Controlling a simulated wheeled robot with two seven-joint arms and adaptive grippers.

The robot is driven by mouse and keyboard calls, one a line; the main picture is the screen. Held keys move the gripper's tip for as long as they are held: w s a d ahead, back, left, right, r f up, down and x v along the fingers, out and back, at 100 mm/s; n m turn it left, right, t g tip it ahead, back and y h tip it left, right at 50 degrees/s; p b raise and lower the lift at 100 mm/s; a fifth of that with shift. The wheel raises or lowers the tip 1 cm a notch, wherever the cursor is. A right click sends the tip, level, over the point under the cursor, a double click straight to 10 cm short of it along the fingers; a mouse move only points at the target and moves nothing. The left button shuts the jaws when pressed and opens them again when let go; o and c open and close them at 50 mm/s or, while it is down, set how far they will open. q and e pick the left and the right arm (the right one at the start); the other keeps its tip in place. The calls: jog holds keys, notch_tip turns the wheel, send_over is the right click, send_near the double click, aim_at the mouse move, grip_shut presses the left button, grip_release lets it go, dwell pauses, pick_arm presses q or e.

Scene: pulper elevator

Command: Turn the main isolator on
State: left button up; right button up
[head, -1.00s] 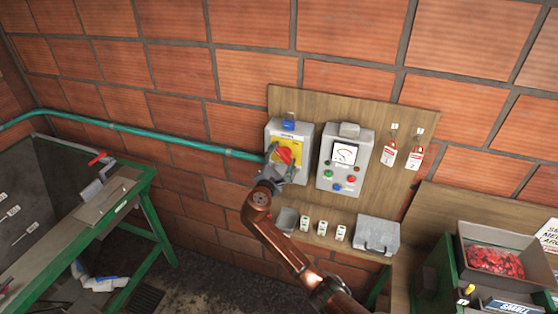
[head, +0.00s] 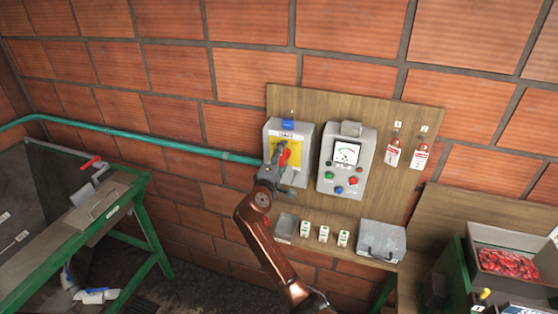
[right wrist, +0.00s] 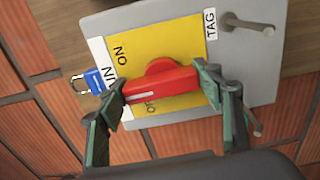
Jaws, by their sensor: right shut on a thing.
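The main isolator is a grey box (head: 303,170) on the wooden board, with a yellow plate (head: 295,150) and a red rotary handle (head: 285,157). My right gripper (head: 278,160) is at the handle from the front. In the right wrist view the fingers (right wrist: 165,90) are shut on both ends of the red handle (right wrist: 160,88). The yellow plate (right wrist: 185,45) shows an ON label; another label below the handle is partly hidden. A blue padlock (right wrist: 99,80) hangs at the box's edge; in the head view it is on top (head: 288,125). My left gripper is not in view.
A grey control box (head: 345,165) with a meter and coloured buttons is close on the right. Red-and-white tags (head: 393,154) hang beyond it. A shelf below holds small labelled blocks (head: 324,234) and a grey case (head: 382,241). A green-framed bench (head: 140,215) stands left.

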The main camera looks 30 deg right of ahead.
jog(key=shift+w+a+r, duration=0.1)
jog(key=shift+a+r, duration=0.05)
jog(key=shift+r, duration=0.35)
jog(key=o, duration=1)
jog(key=shift+w+f, duration=0.1)
jog(key=shift+f, duration=0.05)
jog(key=shift+o, duration=0.8)
jog(key=shift+f, duration=0.1)
